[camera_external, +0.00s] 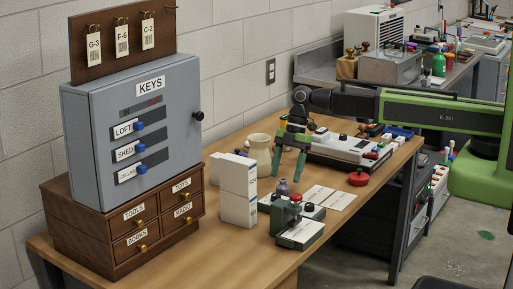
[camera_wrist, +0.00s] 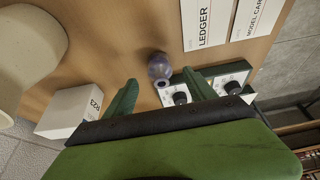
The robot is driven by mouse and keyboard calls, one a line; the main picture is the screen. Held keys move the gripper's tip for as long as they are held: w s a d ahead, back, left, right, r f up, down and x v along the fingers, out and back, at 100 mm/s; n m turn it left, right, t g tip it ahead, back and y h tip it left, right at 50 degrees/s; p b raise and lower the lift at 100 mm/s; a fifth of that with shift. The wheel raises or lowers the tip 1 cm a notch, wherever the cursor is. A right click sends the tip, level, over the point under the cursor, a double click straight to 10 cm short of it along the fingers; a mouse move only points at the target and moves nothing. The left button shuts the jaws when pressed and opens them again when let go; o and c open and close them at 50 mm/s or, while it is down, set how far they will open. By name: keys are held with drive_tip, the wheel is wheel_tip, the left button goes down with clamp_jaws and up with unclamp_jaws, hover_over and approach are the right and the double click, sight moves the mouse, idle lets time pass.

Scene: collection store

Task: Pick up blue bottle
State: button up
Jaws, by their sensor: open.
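The blue bottle (camera_external: 283,187) is small and purplish blue. It stands on the wooden table beside a small green device with a white face, and its lower part is hidden in the external view. In the wrist view the bottle (camera_wrist: 157,66) shows from above, just past the fingertips and between their lines. My gripper (camera_external: 287,174) points down over the bottle, with its green fingers apart and nothing between them. It also shows in the wrist view (camera_wrist: 160,78).
The green device (camera_external: 299,229) stands close in front of the bottle. White boxes (camera_external: 238,190) stand to the left, and a cream mug (camera_external: 259,149) is behind them. Paper cards (camera_external: 328,197) lie to the right near a red round object (camera_external: 358,178). A grey key cabinet (camera_external: 130,140) stands at left.

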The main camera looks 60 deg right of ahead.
sight(283, 185)
drive_tip(key=b+x, duration=0.4)
drive_tip(key=x, duration=0.1)
drive_tip(key=shift+f+b, duration=0.2)
drive_tip(key=shift+b, duration=0.2)
drive_tip(key=shift+a+r, duration=0.1)
drive_tip(key=shift+r, duration=0.1)
drive_tip(key=shift+c, duration=0.4)
clamp_jaws()
